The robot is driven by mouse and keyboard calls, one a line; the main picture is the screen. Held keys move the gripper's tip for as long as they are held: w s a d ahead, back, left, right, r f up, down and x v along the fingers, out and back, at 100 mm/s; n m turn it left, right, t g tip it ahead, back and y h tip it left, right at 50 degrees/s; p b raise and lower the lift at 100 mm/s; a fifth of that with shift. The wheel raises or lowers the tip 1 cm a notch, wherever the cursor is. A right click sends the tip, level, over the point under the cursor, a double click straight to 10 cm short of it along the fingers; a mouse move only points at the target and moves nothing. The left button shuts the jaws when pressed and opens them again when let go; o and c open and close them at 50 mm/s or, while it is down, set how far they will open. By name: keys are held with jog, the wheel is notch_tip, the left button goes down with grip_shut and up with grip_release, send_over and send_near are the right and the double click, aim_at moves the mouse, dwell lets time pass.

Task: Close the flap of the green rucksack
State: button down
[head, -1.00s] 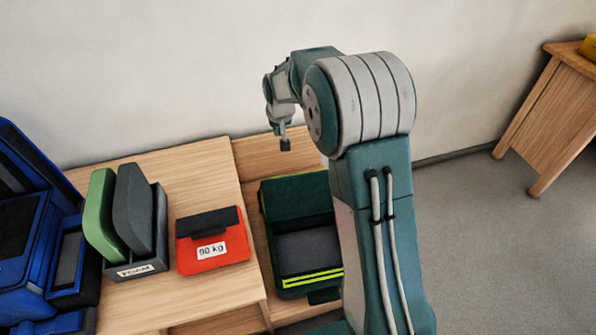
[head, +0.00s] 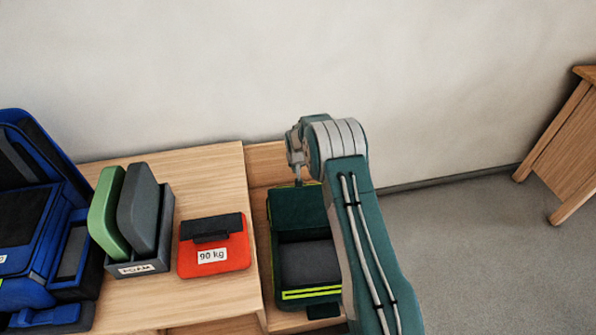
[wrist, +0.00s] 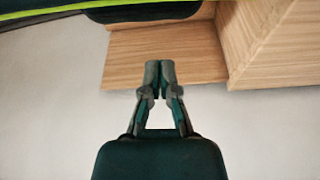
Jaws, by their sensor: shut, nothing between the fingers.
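The green rucksack (head: 272,250) lies on a low wooden surface in the middle of the head view, partly behind my arm. Its dark green flap (head: 298,208) is folded open towards the wall, and a dark grey block (head: 306,262) shows in the opening. Yellow-green bands (head: 311,293) cross its front. In the wrist view, a dark edge with yellow-green trim (wrist: 60,10) shows at the top. My gripper (head: 298,183) is at the flap's wall-side edge; contact cannot be told. Its fingers (wrist: 159,70) are shut and empty in the wrist view.
A red pouch (head: 214,257) marked 90 kg and a grey foam holder (head: 140,267) with green and grey pads stand on the higher wooden table (head: 205,165) at left. A blue backpack (head: 30,240) is farther left. Wall (head: 330,70) lies behind; open floor (head: 470,260) is right.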

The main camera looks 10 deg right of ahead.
notch_tip(320, 180, down, 6)
jog(key=s, duration=0.1)
jog(key=shift+s+f, duration=0.25)
jog(key=shift+s, duration=0.15)
dwell(0.5)
jog(key=shift+d, duration=0.1)
